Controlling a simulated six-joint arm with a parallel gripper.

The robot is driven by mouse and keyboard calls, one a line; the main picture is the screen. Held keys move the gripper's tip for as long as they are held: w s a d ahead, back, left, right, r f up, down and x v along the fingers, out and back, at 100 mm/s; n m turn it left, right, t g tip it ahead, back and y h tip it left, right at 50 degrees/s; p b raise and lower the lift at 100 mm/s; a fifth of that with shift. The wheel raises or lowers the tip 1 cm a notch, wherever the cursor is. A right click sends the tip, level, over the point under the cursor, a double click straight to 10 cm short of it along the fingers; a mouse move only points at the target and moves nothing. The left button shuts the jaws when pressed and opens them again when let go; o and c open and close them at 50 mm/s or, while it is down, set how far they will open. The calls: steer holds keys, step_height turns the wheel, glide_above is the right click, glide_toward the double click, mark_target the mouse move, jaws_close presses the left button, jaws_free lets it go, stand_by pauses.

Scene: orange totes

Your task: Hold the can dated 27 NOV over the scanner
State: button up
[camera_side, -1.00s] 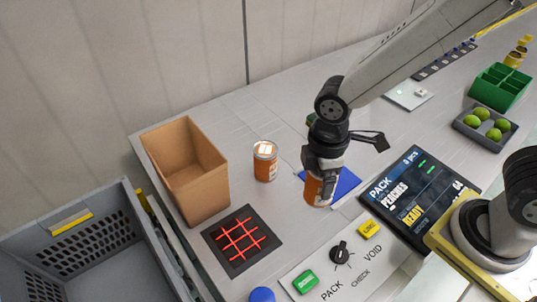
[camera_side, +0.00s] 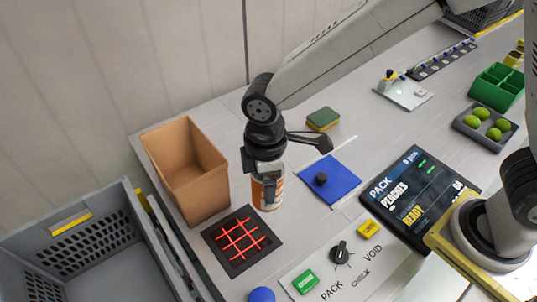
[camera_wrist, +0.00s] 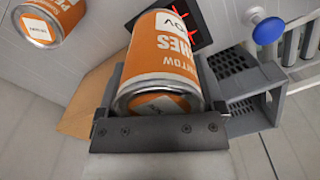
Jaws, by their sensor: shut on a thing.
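An orange-labelled can (camera_side: 267,192) is held upright between the fingers of my gripper (camera_side: 265,172), just right of the scanner. The wrist view shows it large (camera_wrist: 160,65), with a white date sticker reading upside down "OV"; the digits cannot be read. The scanner (camera_side: 240,241) is a dark square pad with red crossed lines, and its corner shows beyond the can in the wrist view (camera_wrist: 200,35). A second orange can (camera_wrist: 62,14) with a white sticker is apart from the held one; the side view hides it behind my gripper.
An open cardboard box (camera_side: 172,190) stands left of the can, and a grey crate (camera_side: 85,245) is at lower left. A blue mat (camera_side: 340,187) with a black knob lies to the right. A button panel (camera_side: 322,283) and screen (camera_side: 400,212) are in front.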

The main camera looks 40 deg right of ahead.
steer(key=w+a, duration=0.1)
steer(key=a, duration=0.5)
steer(key=shift+w+a+r, duration=0.25)
steer(key=shift+r, duration=0.05)
steer(key=shift+f, duration=0.15)
step_height(320, 180, down, 8)
stand_by(0.6)
steer(key=shift+f, duration=0.1)
steer(key=shift+r, duration=2.3)
steer(key=shift+r, duration=0.1)
